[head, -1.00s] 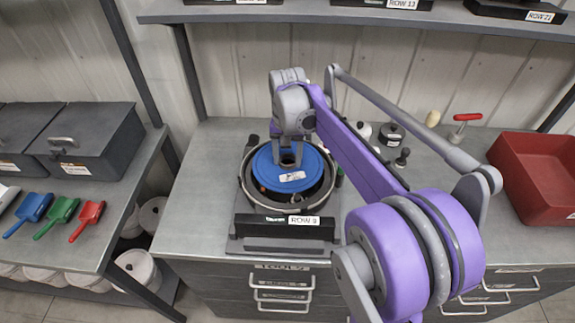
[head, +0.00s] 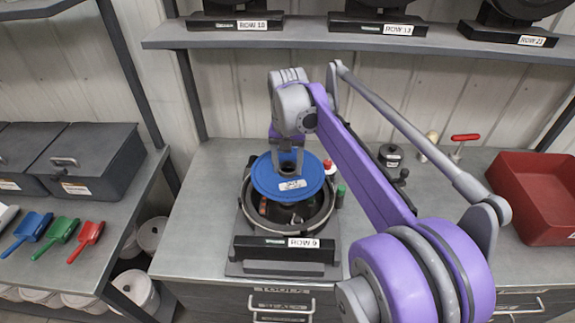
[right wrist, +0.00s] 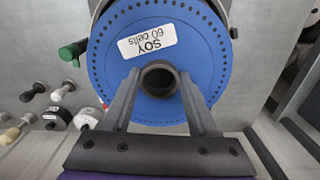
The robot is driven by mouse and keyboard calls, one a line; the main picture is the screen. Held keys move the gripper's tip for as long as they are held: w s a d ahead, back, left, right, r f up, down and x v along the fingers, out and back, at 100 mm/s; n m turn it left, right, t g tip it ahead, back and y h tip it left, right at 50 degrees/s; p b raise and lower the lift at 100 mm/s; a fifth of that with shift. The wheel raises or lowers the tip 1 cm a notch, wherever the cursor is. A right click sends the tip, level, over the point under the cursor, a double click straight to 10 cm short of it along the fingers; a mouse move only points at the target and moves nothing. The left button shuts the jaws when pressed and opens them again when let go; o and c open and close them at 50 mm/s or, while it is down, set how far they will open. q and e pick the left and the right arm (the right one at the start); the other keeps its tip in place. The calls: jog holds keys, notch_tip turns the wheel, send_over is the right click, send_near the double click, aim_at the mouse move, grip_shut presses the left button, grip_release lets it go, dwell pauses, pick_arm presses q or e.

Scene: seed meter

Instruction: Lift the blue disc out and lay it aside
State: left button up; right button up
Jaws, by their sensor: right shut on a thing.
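The blue disc (head: 268,187) is held level above the round open housing of the seed meter (head: 322,222) labelled ROW 9 on the bench. My right gripper (head: 287,168) is shut on the disc's dark central hub. In the right wrist view the blue disc (right wrist: 205,45) fills the upper middle, with a "SOY 60 cells" label and a ring of small holes. The gripper's fingers (right wrist: 160,95) reach to either side of the hub ring (right wrist: 159,66). The front inside of the housing shows below the disc; the rest is hidden. My left gripper is not in view.
A red bin (head: 535,195) stands on the bench at right. Small dark knobbed parts (head: 391,155) and a red-handled tool (head: 463,143) lie behind the arm. The bench left of the meter (head: 200,215) is clear. Scoops (head: 60,230) lie on the left bench.

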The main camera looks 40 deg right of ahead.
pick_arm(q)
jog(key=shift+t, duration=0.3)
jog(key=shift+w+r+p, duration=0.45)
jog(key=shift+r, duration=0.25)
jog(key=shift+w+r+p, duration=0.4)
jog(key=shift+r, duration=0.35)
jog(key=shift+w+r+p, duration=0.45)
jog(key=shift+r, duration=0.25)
pick_arm(e)
notch_tip(320, 180, up, 6)
jog(key=shift+r, duration=0.2)
jog(key=shift+w, duration=0.1)
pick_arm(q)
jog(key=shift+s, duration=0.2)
pick_arm(e)
jog(key=shift+a+f, duration=0.1)
